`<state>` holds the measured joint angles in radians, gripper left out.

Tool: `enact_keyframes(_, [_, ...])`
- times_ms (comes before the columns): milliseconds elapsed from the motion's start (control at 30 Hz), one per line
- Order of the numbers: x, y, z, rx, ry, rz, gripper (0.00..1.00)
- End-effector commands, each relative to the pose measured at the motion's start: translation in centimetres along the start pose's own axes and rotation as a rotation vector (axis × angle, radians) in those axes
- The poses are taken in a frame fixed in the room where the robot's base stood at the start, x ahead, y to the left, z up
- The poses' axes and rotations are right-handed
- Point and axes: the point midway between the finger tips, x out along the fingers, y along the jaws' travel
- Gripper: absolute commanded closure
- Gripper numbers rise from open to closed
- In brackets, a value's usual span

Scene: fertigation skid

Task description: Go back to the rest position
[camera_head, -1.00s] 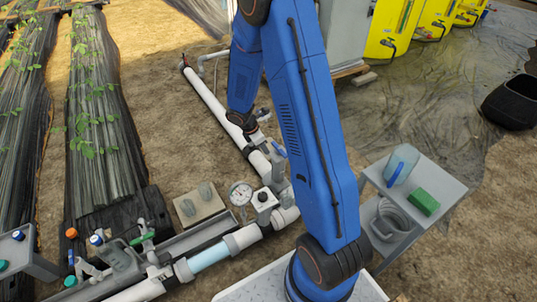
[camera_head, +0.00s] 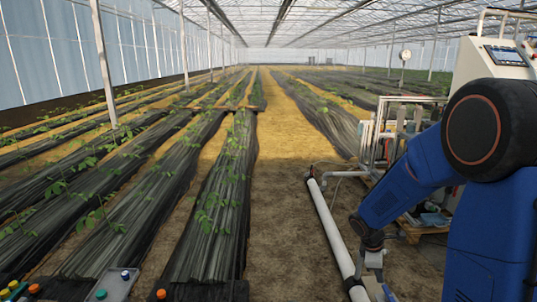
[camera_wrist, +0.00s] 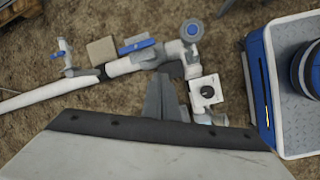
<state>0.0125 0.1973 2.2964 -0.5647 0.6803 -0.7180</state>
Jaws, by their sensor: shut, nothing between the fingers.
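My gripper (camera_wrist: 168,97) shows in the wrist view as grey fingers held together, with nothing between them. It points down over the skid's white piping (camera_wrist: 45,97), and I see no contact. In the head view my gripper (camera_head: 373,264) hangs from my bent blue arm at the lower right, above the white pipe (camera_head: 332,225).
Black-covered plant rows (camera_head: 215,215) run into the distance on the left. A piped frame (camera_head: 395,135) and a white cabinet (camera_head: 485,62) stand at the right. A sandy aisle (camera_head: 285,135) is open in the middle. A small blue-handled valve (camera_wrist: 62,48) stands at the wrist view's upper left.

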Motion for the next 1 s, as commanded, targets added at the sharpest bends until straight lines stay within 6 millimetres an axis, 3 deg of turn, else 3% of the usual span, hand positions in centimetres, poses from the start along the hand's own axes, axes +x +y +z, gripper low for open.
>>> enact_keyframes(100, [-3.2,-1.2,1.2,0.109,0.026,0.018,1.0])
enact_keyframes(400, [-9.8,-5.1,3.9,0.376,0.105,0.039,1.0])
enact_keyframes(1000, [-19.4,-15.4,7.9,0.861,0.317,0.014,1.0])
